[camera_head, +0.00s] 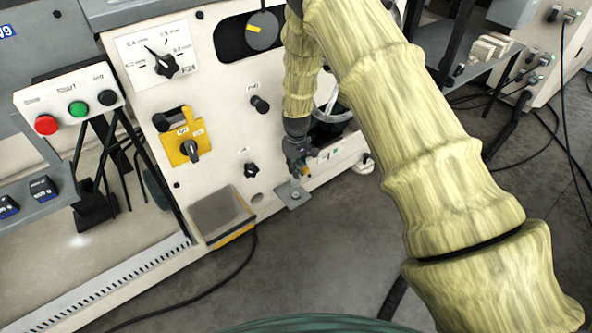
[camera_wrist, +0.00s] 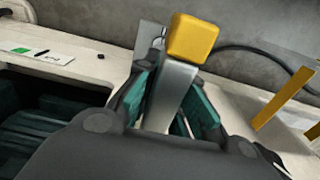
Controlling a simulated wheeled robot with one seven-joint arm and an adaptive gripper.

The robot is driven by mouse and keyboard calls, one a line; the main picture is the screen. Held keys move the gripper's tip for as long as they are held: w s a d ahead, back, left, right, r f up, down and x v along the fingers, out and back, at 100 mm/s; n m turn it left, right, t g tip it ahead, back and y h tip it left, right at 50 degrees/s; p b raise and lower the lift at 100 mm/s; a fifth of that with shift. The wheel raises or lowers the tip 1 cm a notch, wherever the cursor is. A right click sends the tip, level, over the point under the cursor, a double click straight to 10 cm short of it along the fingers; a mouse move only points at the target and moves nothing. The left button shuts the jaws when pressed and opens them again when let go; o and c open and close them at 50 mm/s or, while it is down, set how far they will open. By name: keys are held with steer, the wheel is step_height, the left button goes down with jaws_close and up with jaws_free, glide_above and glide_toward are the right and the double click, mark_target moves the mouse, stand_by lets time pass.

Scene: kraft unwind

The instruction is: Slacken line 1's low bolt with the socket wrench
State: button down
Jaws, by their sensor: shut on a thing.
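My gripper (camera_head: 298,158) is low at the front of the cream machine (camera_head: 225,120), just above a small grey metal foot plate (camera_head: 293,194). In the wrist view, the green-padded fingers (camera_wrist: 172,98) are shut on a grey metal bar with a yellow block-shaped end (camera_wrist: 193,38), which looks like the socket wrench. In the head view only a small orange-yellow bit (camera_head: 306,171) of it shows by the fingertips. I cannot make out the low bolt or whether the wrench sits on it.
A yellow switch plate (camera_head: 183,138), a dial (camera_head: 160,60) and black knobs are on the machine face. A grey yellow-edged box (camera_head: 222,213) juts out left of my gripper. A dark cable (camera_head: 215,285) lies on the floor.

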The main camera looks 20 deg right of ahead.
mark_target(296, 181)
steer(key=shift+f, duration=0.1)
steer(key=shift+f+b, duration=2.4)
steer(key=shift+b, duration=0.15)
steer(key=shift+f+p, duration=0.75)
steer(key=shift+p, duration=0.75)
stand_by(1.7)
steer(key=shift+n+p, duration=0.5)
steer(key=shift+n, duration=0.1)
steer(key=shift+a+f+n, duration=0.1)
steer(key=shift+n, duration=0.5)
